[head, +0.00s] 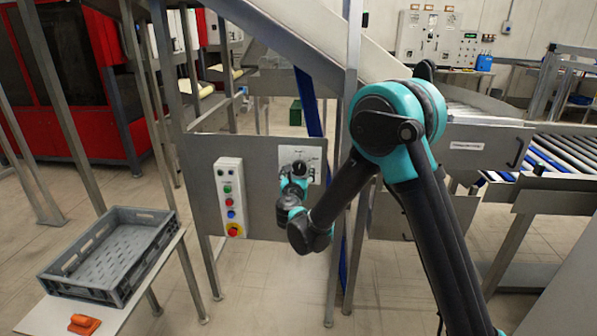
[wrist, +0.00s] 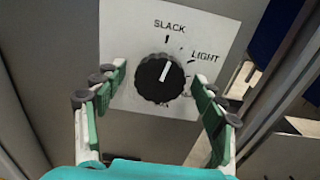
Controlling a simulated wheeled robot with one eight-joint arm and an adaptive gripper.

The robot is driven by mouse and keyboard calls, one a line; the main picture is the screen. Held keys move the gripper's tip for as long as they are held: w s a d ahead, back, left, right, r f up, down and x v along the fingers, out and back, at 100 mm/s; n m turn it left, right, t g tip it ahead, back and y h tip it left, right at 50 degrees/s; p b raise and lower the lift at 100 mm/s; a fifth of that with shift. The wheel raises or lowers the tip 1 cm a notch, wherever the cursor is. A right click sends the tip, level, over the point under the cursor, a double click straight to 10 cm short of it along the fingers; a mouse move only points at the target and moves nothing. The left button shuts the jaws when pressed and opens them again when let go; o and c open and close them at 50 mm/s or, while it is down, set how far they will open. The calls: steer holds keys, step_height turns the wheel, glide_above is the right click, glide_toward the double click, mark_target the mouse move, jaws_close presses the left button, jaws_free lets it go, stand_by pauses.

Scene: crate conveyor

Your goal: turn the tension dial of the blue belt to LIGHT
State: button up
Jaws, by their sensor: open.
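The tension dial (wrist: 159,80) is a black ribbed knob on a white plate (wrist: 205,32) in the wrist view. The LIGHT label is to the right of that, and a lower label is mostly hidden by the knob. My gripper (wrist: 161,79) is open, with one finger on each side of the knob and a visible gap to both. In the head view the dial (head: 300,167) sits on a grey panel, with my gripper (head: 293,183) in front of it. A blue belt (head: 308,103) slants down behind.
A button box (head: 230,197) with a red-and-yellow stop button is left of the dial on the same panel (head: 205,165). Steel posts frame the panel. A grey crate (head: 155,218) and an orange object (head: 84,324) are on a shelf at left. A roller conveyor (head: 560,155) is at right.

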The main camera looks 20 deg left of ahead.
steer(key=shift+c, duration=0.4)
steer(key=c, duration=1.1)
steer(key=shift+m, duration=0.4)
steer(key=m, duration=0.4)
steer(key=shift+m, duration=0.3)
steer(key=m, duration=0.4)
steer(key=shift+d, duration=0.1)
steer(key=shift+m, duration=0.4)
steer(key=o, duration=1.2)
